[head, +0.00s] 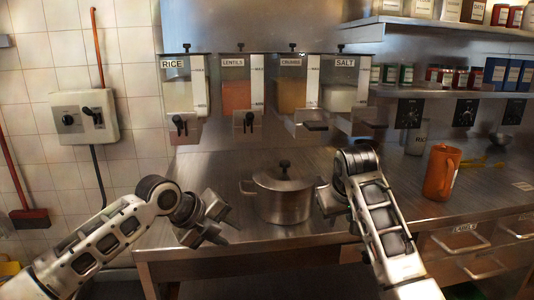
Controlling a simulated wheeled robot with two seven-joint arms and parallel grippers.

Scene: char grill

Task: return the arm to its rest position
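My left arm comes in from the left, and its gripper (224,219) hangs over the front left of the steel counter. Its two fingers stand apart with nothing visible between them. A lidded steel pot (284,198) stands just to the right of it, apart from it. My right arm reaches up from the bottom right, bent at the top. Its gripper (326,200) is beside the pot's right side, partly hidden behind my arm; I cannot tell its finger gap or whether it touches the pot handle.
The steel counter (400,195) holds an orange jug (441,172) at right. Labelled dispensers (237,90) hang above the pot. Shelves with jars (446,76) and boxes fill the upper right. A control box (84,117) is on the tiled wall. Drawers (455,240) sit below the counter.

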